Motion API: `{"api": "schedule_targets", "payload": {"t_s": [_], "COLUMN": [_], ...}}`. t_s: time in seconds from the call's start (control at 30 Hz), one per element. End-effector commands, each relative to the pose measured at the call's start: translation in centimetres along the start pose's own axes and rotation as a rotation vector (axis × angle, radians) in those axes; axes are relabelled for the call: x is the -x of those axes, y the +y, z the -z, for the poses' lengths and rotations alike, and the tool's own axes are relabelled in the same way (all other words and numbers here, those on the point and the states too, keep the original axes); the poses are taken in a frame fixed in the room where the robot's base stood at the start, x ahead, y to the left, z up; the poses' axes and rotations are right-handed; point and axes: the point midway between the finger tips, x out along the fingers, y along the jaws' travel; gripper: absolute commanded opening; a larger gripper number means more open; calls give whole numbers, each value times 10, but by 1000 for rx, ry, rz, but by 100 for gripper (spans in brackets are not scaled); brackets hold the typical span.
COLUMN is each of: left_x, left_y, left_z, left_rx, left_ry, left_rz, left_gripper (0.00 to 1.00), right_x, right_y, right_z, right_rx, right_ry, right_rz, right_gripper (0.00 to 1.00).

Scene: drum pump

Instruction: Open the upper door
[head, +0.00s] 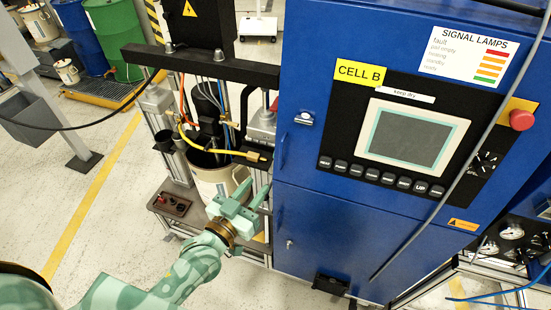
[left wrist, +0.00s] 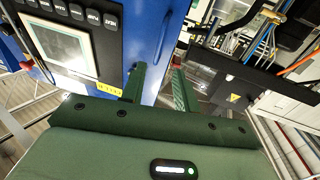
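The blue upper door (head: 296,160) of the cabinet carries a screen, a row of black buttons and a "CELL B" label, and looks shut. A small silver latch (head: 304,119) sits near its left edge. My left gripper (head: 250,193) is low and left of the door, beside the cabinet's left edge, apart from the latch. In the left wrist view its two green fingers (left wrist: 160,88) stand apart with nothing between them, and the blue door (left wrist: 144,35) shows upside down behind the left finger. I cannot make out the latch there. My right gripper is in neither view.
A blue lower door (head: 325,245) with a small latch is below. Left of the cabinet stand a pail (head: 212,182), hoses and a black crossbar (head: 200,62). A red emergency button (head: 521,120) is at the right. Floor is clear at the lower left.

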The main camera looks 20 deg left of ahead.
Motion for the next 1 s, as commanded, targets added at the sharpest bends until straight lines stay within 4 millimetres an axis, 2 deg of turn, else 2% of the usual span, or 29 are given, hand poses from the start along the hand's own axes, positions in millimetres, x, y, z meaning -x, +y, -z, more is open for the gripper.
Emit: {"api": "schedule_targets", "payload": {"t_s": [0.03,0.2,0.4,0.6,0.87,0.9,1.0], "left_x": [-14,-58,-96,-111,-113,-113,-113], "left_y": [0,0,0,0,0,0,0], "left_z": [2,1,0,0,0,0,0], "left_rx": [0,0,0,-1,0,-1,0], "left_ry": [4,3,0,-1,-2,-2,-2], "left_rz": [0,0,-1,-1,-1,-1,-1], "left_gripper": [31,31,31,31,31,25,0], "right_x": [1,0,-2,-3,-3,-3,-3], "right_y": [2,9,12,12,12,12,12], "right_z": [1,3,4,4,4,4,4], "right_rx": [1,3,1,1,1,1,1], "right_ry": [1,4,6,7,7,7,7], "right_rz": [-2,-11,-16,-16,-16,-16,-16], "right_gripper": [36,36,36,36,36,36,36]}}
